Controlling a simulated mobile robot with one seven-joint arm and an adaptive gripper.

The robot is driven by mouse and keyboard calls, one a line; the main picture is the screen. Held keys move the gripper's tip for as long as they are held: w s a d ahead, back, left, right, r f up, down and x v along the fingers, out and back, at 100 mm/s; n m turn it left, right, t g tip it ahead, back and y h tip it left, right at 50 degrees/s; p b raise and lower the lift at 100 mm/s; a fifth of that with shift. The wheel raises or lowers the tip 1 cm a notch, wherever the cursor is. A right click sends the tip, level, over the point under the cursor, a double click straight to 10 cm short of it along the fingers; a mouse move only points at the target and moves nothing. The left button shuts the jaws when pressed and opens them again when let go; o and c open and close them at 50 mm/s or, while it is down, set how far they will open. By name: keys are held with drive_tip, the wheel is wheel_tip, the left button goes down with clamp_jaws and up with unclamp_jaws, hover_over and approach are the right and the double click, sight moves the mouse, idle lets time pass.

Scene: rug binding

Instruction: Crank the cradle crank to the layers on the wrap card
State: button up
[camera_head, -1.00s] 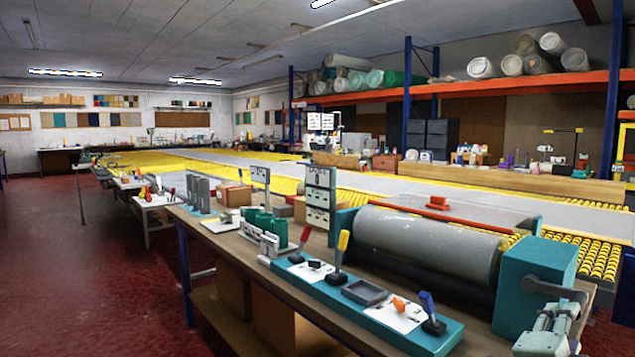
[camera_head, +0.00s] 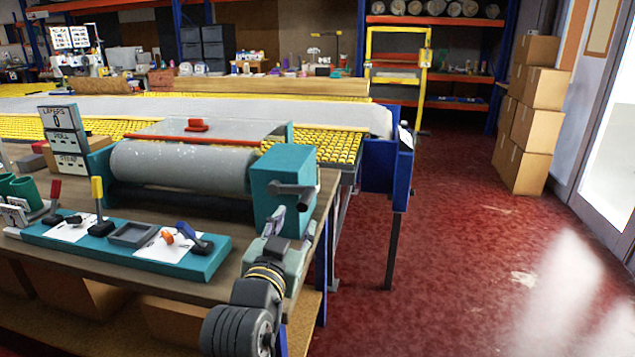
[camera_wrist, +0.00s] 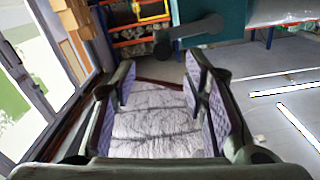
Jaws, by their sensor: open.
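The cradle crank (camera_head: 293,189) is a dark grey arm on the right face of a teal box (camera_head: 270,178), beside a grey roll (camera_head: 180,167). My gripper (camera_head: 291,221) is just below and in front of the crank, open and apart from it. In the wrist view the crank (camera_wrist: 188,36) lies beyond the open fingers (camera_wrist: 163,82), with nothing between them. A stacked sign (camera_head: 57,117) reads "LAYERS" with what looks like 0, above smaller plates. White cards (camera_head: 152,250) lie on the teal board; I cannot read them or tell which is the wrap card.
The teal board (camera_head: 200,268) carries red, yellow and blue-handled levers and a grey tray (camera_head: 133,234) along the bench front. Red floor (camera_head: 450,260) is open at right, with stacked cartons (camera_head: 530,120) beyond.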

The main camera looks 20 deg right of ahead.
sight(305, 201)
drive_tip(key=shift+w+f+n, duration=0.1)
drive_tip(key=shift+n, duration=0.2)
drive_tip(key=shift+w+d, duration=0.2)
drive_tip(key=shift+w, duration=0.1)
drive_tip(key=p+x, duration=0.2)
drive_tip(key=x, duration=0.7)
drive_tip(key=shift+w+d, duration=0.15)
drive_tip(key=shift+w, duration=0.2)
drive_tip(key=shift+c, duration=0.2)
clamp_jaws()
